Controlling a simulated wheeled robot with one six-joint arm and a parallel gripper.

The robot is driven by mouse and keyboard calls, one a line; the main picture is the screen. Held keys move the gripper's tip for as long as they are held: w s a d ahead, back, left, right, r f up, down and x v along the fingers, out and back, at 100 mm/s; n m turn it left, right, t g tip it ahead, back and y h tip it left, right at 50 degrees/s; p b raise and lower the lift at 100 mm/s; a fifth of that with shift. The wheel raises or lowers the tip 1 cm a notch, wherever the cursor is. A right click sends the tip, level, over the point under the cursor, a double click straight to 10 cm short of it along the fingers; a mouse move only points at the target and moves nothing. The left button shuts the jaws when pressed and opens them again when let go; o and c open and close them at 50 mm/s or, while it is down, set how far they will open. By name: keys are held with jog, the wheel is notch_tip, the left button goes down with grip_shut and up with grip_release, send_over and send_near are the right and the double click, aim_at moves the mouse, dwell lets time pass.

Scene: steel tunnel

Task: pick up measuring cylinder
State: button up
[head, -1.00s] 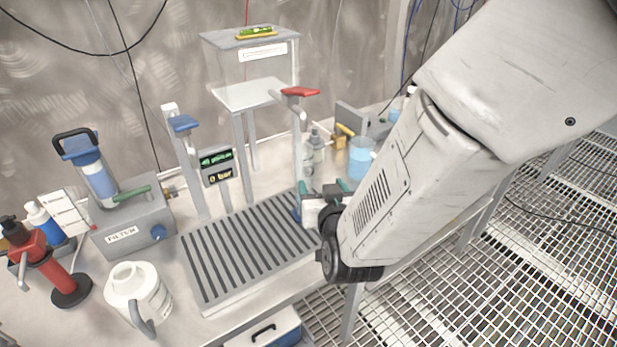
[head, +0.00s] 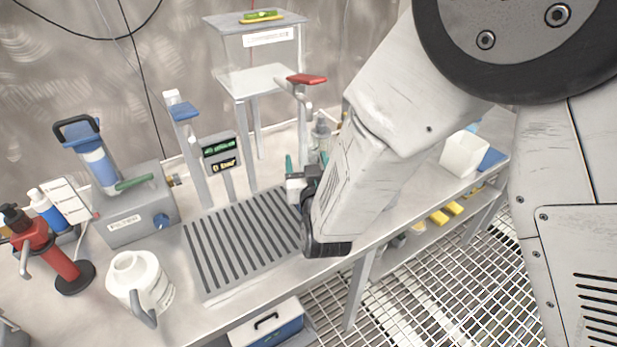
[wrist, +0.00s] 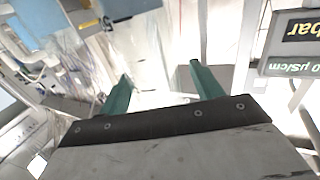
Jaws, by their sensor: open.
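I cannot make out a measuring cylinder for certain in either view; my arm and gripper hide part of the bench. My gripper (head: 305,162) is above the right end of the slatted drain tray (head: 215,287) in the head view, its green fingers apart. In the wrist view my gripper (wrist: 160,72) shows its two green fingers spread wide, with nothing clearly held between them. Bright, see-through shapes lie beyond the fingers there, too washed out to name.
A grey filter box (head: 140,217), a white jug (head: 139,281) and a red bottle (head: 50,250) stand left. A display (head: 219,154) and a tap with a red lever (head: 306,79) rise behind the tray. A white container (head: 464,155) is at right.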

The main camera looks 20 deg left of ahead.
jog(key=c, duration=1.2)
jog(key=shift+r, duration=0.1)
